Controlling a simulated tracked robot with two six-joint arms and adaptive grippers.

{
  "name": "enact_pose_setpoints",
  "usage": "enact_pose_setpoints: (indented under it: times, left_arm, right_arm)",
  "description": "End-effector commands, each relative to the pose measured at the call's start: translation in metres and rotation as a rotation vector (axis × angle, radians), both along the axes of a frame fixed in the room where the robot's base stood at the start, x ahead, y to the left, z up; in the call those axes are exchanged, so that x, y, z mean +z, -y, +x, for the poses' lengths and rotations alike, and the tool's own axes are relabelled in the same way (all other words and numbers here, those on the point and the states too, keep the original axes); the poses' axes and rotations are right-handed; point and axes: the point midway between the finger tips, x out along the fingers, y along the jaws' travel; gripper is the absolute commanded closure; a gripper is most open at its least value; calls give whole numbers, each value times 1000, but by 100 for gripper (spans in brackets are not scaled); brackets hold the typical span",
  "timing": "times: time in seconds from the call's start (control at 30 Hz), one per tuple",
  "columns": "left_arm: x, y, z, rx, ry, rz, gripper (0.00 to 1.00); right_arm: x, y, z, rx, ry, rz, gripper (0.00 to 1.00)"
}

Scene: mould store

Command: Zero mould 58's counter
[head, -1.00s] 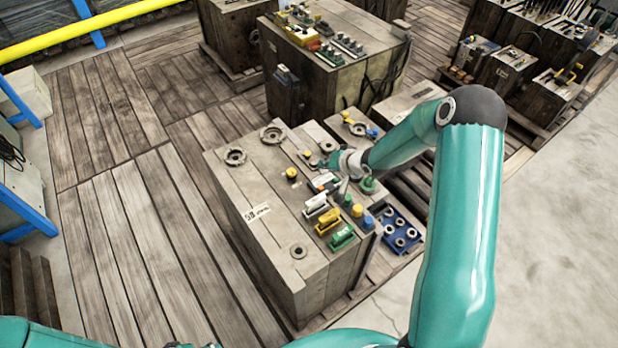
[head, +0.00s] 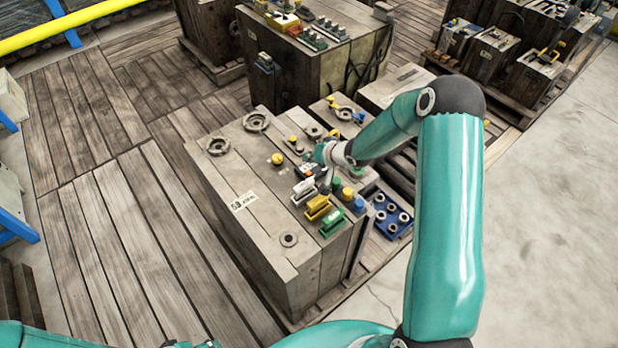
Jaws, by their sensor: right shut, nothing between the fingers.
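The mould with the label 58 (head: 243,201), upside down in the picture, is a large weathered block (head: 235,172) in the middle of the head view. My right gripper (head: 320,181) is shut and empty, low over the top of this block among its small fittings. A small device with an orange part (head: 308,170) sits right by the fingers and is partly hidden by them. I cannot read any counter digits. Whether the fingertips touch anything cannot be told. My left gripper is not clearly in view; only parts of my left arm show along the bottom edge.
Near the gripper are a white fitting (head: 303,188), a yellow fitting (head: 318,207), a green fitting (head: 333,222) and a yellow knob (head: 277,158). A blue tray (head: 379,212) with rings lies to the right. Another mould (head: 300,70) stands behind. Plank floor at left is clear.

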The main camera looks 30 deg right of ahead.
Motion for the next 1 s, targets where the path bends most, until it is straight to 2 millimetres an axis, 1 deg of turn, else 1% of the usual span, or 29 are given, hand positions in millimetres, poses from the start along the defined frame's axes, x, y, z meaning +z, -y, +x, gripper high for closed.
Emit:
enact_pose_setpoints:
  times: [0.03, 0.2, 0.3, 1.0]
  left_arm:
    - [-14, 0, 0, 0, 0, 0, 49]
    - [-25, 0, 0, 0, 0, 0, 49]
    - [-29, 0, 0, 0, 0, 0, 49]
    - [-29, 0, 0, 0, 0, 0, 49]
  right_arm:
    - [-15, 0, 0, 0, 0, 0, 100]
    - [-30, 0, 0, 0, 0, 0, 100]
    - [-34, 0, 0, 0, 1, 0, 100]
    - [-35, 0, 0, -1, 1, 0, 100]
